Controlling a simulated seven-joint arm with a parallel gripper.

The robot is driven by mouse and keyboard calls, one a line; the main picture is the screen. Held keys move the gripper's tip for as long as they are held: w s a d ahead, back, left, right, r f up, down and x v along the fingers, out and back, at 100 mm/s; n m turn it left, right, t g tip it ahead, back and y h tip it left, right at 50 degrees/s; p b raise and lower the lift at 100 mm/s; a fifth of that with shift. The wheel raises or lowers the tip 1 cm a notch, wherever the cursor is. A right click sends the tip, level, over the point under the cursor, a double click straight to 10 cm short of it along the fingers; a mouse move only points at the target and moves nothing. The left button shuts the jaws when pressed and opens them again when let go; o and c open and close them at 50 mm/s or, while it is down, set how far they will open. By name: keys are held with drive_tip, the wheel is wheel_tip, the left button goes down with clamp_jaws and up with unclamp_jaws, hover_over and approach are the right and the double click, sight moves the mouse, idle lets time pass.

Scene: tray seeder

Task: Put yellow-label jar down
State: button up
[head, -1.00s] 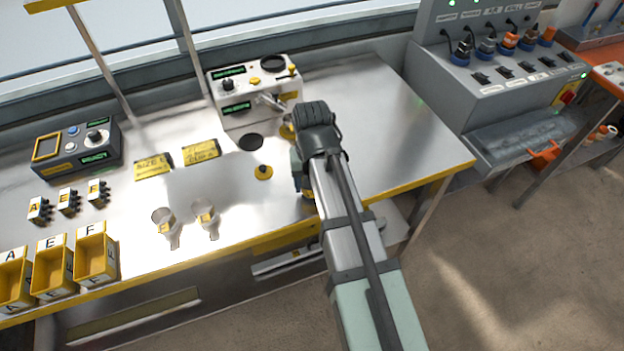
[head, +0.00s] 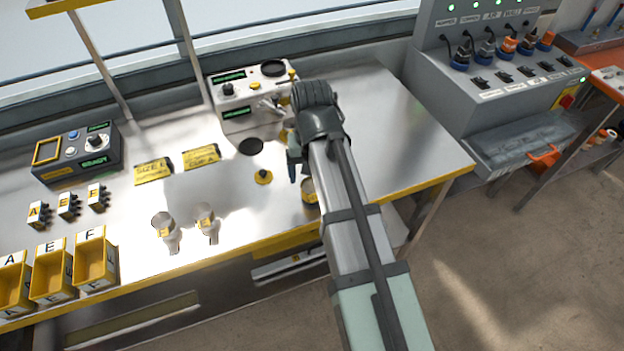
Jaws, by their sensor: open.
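A small round jar with a yellow label (head: 309,191) stands on the metal bench near its front edge, partly hidden behind my forearm. My gripper (head: 292,166) is open, just above and left of that jar. Its wrist and arm hide most of the jaws, and I see nothing held. I cannot tell the exact gap between the jaws and the jar.
A white machine (head: 243,103) stands behind my gripper. The bench's right part is clear.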

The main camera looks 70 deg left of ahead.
wheel_tip(320, 180, up, 6)
drive_tip(key=shift+r, duration=0.2)
idle(0.4)
